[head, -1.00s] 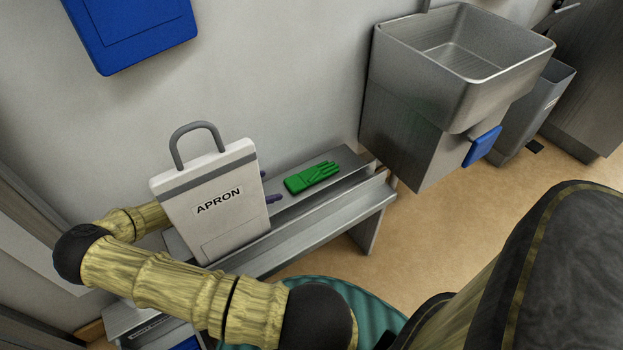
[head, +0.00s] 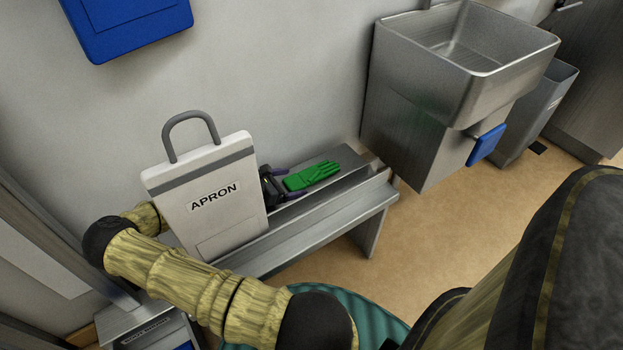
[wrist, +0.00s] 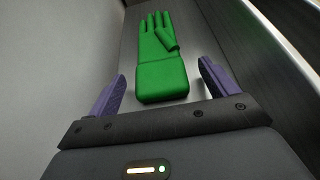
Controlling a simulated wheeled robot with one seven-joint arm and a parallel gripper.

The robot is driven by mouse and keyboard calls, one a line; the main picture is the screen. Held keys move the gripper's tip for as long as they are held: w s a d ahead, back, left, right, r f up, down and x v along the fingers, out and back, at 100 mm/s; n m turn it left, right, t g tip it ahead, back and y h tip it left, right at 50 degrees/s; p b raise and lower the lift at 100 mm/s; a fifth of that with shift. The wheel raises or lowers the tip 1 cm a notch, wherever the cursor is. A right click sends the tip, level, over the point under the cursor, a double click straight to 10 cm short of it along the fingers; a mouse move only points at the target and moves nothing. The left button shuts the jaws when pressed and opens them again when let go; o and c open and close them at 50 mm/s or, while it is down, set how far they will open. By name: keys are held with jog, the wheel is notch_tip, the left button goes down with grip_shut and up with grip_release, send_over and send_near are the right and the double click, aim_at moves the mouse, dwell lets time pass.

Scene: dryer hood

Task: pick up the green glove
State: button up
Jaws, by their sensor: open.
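The green glove (head: 312,176) lies flat on the grey metal bench (head: 335,200), near the wall, with its fingers pointing right. In the wrist view the glove (wrist: 162,68) has its cuff toward me and its fingers away from me. My gripper (head: 284,184) is at the cuff end of the glove, partly hidden behind the white apron box. In the wrist view my gripper (wrist: 162,88) is open and empty, with one purple finger on each side of the cuff. A gap shows between each finger and the glove.
The white box marked APRON (head: 208,200), with a grey handle, stands on the bench close beside my gripper and forearm. A steel sink (head: 440,90) with a blue pad (head: 486,145) is to the right. The wall runs behind the bench.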

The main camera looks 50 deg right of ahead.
jog(key=shift+x, duration=0.9)
jog(key=c, duration=1.1)
jog(key=shift+o, duration=0.2)
notch_tip(320, 180, up, 10)
jog(key=p, duration=0.4)
